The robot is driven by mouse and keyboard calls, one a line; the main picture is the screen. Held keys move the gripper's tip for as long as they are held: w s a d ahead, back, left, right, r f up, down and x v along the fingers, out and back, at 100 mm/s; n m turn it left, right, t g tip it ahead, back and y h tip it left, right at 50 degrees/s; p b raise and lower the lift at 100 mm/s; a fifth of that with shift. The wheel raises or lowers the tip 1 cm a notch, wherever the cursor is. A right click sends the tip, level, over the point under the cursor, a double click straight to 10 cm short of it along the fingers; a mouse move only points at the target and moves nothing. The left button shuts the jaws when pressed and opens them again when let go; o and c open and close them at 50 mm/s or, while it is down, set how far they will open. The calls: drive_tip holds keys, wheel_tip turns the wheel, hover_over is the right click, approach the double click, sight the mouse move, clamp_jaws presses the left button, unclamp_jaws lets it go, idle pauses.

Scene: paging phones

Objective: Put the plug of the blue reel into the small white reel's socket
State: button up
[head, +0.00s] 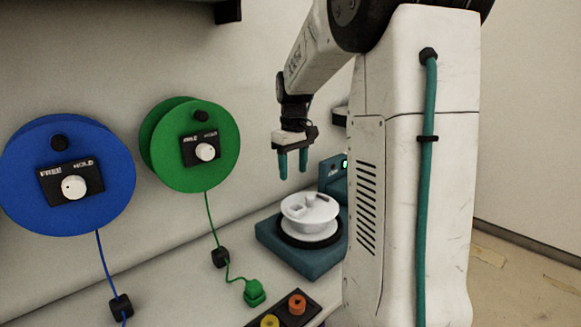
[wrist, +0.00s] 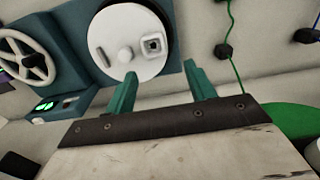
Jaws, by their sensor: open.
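The blue reel (head: 67,205) hangs on the wall at the left of the head view, with a FREE/HOLD knob. Its cord runs down through a black bead (head: 121,307) and leaves the picture; its plug is not in view. The small white reel (head: 309,211) sits on a teal stand. In the wrist view the white reel (wrist: 110,35) faces me, with a square socket (wrist: 152,44) right of its middle. My gripper (head: 293,175) is open and empty, its teal fingers above and a little left of the white reel. The fingers also show in the wrist view (wrist: 160,70).
The green reel (head: 170,130) hangs right of the blue one; its green plug (head: 254,293) lies on the counter. A dark panel with orange (head: 297,304) and yellow (head: 270,321) knobs is at the front. A spoked handwheel (wrist: 25,60) stands left in the wrist view.

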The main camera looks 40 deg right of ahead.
drive_tip(key=s+a, duration=0.2)
drive_tip(key=a, duration=2)
drive_tip(key=s+a+f, duration=0.1)
drive_tip(key=a+f, duration=0.4)
drive_tip(key=a, duration=0.8)
drive_tip(key=s+a+f, duration=0.1)
drive_tip(key=a+f, duration=0.4)
drive_tip(key=a, duration=0.7)
wheel_tip(320, 180, down, 14)
drive_tip(key=shift+a+f, duration=0.1)
drive_tip(key=shift+f, duration=0.05)
drive_tip(key=c, duration=0.8)
drive_tip(key=shift+c, duration=0.2)
wheel_tip(320, 180, up, 23)
idle(0.4)
